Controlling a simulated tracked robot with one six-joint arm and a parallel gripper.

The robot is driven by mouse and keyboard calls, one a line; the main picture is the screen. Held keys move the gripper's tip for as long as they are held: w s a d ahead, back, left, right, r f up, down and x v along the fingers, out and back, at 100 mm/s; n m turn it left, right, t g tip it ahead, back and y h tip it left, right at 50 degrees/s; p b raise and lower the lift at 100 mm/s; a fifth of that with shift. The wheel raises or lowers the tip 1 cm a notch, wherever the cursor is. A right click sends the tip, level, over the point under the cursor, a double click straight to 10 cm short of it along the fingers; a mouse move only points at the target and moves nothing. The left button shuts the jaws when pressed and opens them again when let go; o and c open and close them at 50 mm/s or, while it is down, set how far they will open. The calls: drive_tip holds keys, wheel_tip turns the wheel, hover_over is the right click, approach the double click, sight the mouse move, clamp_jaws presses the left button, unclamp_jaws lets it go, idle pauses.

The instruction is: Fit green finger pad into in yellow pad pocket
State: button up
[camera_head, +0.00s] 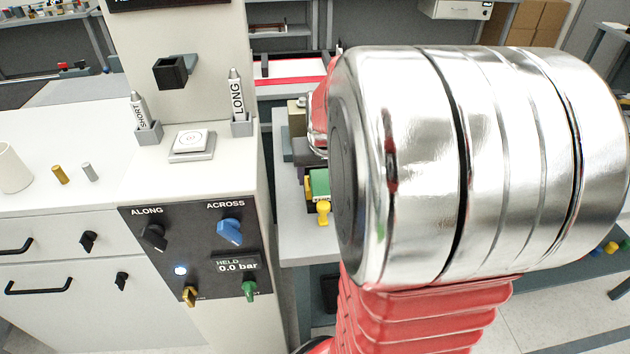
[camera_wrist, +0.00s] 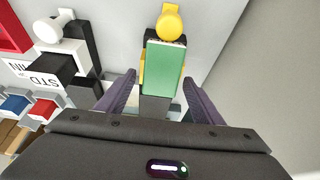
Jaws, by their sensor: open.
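The green finger pad (camera_wrist: 165,62) shows as a flat green block in the wrist view, at upper middle. A yellow piece with a round knob (camera_wrist: 172,24) adjoins its far end, and yellow edges show beside the green. I cannot tell which yellow part is the pocket or whether the pad sits inside it. My gripper (camera_wrist: 159,76) is open, with its two dark fingers on either side of the near end of the green block; contact is not visible. In the head view the green pad (camera_head: 319,183) and yellow knob (camera_head: 323,213) show left of my arm, which hides the gripper.
A white machine with a control panel (camera_head: 195,255) stands at left, close to the bench (camera_head: 297,243). The grey surface right of the green pad looks clear.

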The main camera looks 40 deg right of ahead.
sight(320, 174)
drive_tip(key=shift+c, duration=0.4)
drive_tip(key=shift+s, duration=0.1)
drive_tip(key=c, duration=1.2)
drive_tip(key=shift+r, duration=0.1)
drive_tip(key=shift+c, duration=0.2)
wheel_tip(320, 174, up, 10)
drive_tip(key=shift+f, duration=0.1)
